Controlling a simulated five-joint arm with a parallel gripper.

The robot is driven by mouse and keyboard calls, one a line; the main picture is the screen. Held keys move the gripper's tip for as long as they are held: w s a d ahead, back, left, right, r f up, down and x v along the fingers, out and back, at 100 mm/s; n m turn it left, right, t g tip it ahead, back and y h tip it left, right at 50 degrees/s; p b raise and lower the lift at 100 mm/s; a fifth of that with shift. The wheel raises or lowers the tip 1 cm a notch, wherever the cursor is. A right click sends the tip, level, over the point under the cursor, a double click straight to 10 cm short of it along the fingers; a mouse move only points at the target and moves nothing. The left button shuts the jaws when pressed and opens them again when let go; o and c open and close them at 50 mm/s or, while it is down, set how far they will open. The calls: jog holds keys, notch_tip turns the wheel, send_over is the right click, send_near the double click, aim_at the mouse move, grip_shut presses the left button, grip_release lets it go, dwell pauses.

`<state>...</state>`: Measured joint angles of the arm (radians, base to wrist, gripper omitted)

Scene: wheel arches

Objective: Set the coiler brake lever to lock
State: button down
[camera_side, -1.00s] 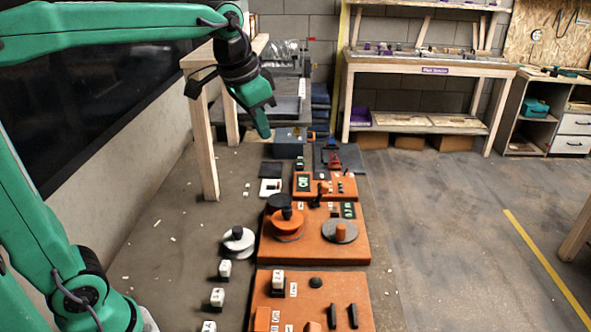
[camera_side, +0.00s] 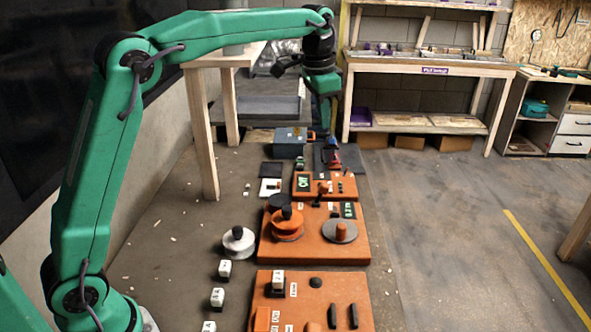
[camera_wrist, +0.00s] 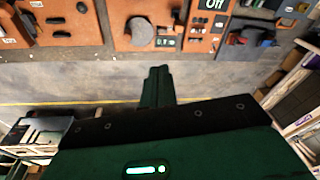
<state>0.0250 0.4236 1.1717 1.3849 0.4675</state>
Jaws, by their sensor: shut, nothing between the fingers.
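My gripper (camera_side: 327,130) is at the far end of the row of panels, pointing down. In the wrist view its fingers (camera_wrist: 158,72) are shut together and empty. The middle orange panel (camera_side: 330,252) carries an orange spool (camera_side: 286,226), a grey disc (camera_side: 340,232) with an orange post, and a small display. A small upright lever (camera_side: 321,190) stands at its far edge, by the panel with the lit sign; I cannot read a label or position on it. The orange panels also show along the top of the wrist view (camera_wrist: 115,38), away from my fingers.
A blue-grey box (camera_side: 289,146) and a dark plate with a red part (camera_side: 334,160) lie near my gripper. A white spool (camera_side: 239,240) and several white blocks stand left of the panels. A wooden bench (camera_side: 425,68) stands behind. The floor to the right is clear.

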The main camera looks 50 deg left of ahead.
aim_at(321, 194)
jog(key=w+d+f+m+g, duration=0.1)
jog(key=w+f+m+g, duration=0.1)
jog(key=w+f, duration=0.9)
jog(key=shift+d+f+m, duration=0.15)
jog(key=shift+f+m, duration=0.55)
jog(key=shift+f, duration=1.15)
jog(key=shift+f, duration=0.2)
jog(key=f, duration=0.6)
jog(key=s+a+f, duration=0.1)
jog(key=f, duration=0.2)
jog(key=shift+f, duration=0.1)
jog(key=shift+s+a+r, duration=0.3)
jog(key=shift+s+a, duration=0.2)
jog(key=shift+s+a+r, duration=0.3)
jog(key=shift+s+a, duration=0.2)
